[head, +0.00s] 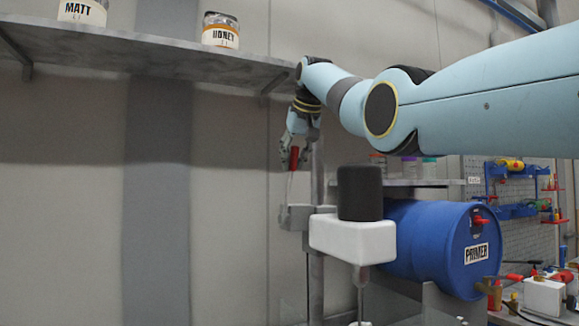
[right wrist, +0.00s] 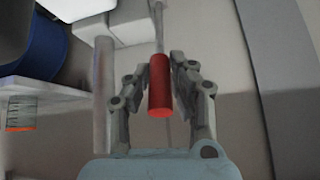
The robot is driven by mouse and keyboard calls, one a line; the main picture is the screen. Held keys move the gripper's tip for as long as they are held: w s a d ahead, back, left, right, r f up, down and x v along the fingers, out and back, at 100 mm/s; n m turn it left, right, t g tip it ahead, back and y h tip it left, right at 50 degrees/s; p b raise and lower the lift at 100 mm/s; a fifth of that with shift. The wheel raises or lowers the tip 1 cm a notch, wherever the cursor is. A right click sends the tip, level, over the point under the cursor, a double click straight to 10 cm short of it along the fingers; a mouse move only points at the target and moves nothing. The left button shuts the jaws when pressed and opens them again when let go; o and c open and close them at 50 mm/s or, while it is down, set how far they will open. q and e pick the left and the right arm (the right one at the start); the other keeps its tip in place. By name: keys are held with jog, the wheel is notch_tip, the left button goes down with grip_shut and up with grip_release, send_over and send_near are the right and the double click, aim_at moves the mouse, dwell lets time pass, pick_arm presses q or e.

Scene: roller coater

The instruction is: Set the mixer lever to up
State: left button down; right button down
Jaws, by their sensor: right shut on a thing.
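The mixer (head: 352,238) has a white body with a black motor cap on top, mounted at a metal post. Its lever (head: 293,173) has a red grip on a thin metal rod that rises from a grey bracket on the post's left. The lever points up, nearly upright with a slight lean. My right gripper (head: 293,151) is shut on the red grip from above. In the right wrist view the red grip (right wrist: 159,88) sits between both fingers (right wrist: 160,85). My left gripper is in neither view.
A blue PRIMER drum (head: 440,245) lies right of the mixer. A pegboard with tools (head: 515,200) is at the right. The wall left of the lever is clear.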

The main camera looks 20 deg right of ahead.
jog(key=shift+w+r, duration=0.15)
jog(key=c, duration=1.2)
grip_release()
jog(key=shift+w, duration=0.1)
jog(key=shift+o, duration=0.2)
jog(key=shift+s+r, duration=0.1)
jog(key=shift+s, duration=0.1)
jog(key=v, duration=1.1)
jog(key=shift+r, duration=0.25)
jog(key=shift+f, duration=0.1)
